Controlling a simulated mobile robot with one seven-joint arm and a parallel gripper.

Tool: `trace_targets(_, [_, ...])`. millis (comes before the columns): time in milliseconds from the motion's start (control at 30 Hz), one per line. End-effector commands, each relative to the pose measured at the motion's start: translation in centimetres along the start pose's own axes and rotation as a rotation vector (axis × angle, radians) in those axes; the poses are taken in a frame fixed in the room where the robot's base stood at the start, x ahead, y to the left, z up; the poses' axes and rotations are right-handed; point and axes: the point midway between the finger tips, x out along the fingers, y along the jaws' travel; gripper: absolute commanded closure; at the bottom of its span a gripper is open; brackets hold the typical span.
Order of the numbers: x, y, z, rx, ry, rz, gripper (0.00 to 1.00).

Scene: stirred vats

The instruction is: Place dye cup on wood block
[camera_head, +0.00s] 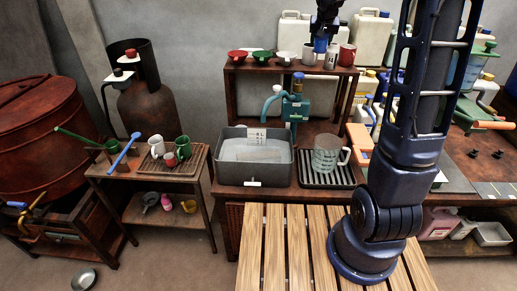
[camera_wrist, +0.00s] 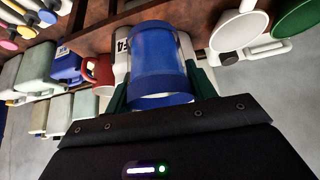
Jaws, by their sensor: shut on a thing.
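A blue cup (camera_wrist: 160,65), which looks like the dye cup, is held between the dark green fingers of my gripper (camera_wrist: 160,85) in the wrist view. In the head view the blue cup (camera_head: 320,44) hangs below my gripper at the top centre, just above the upper shelf (camera_head: 290,68). My gripper is shut on it. Whether the cup touches anything below is hidden. I cannot make out a separate wood block in either view.
White cups (camera_head: 309,55) and a red mug (camera_head: 347,55) stand close to the held cup on the shelf. Pale jugs (camera_head: 372,35) stand behind. A grey basin (camera_head: 255,172) and glass mug (camera_head: 327,155) are below.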

Motion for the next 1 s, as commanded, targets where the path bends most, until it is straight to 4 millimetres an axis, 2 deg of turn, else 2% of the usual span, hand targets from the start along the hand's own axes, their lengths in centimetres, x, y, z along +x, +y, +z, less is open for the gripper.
trace_targets(33, [0.2, -2.2, 0.5, -0.031, -0.001, -0.020, 0.72])
trace_targets(100, [0.5, -5.2, 1.2, -0.074, -0.002, -0.047, 0.72])
trace_targets(267, [0.6, -12.1, 3.1, -0.169, -0.001, -0.110, 0.72])
trace_targets(467, [0.3, -20.3, 6.5, -0.285, -0.001, -0.185, 0.72])
trace_targets(800, [-1.6, -33.1, 13.7, -0.476, -0.001, -0.307, 0.72])
trace_targets(1000, [-3.3, -39.2, 18.7, -0.575, -0.001, -0.370, 0.72])
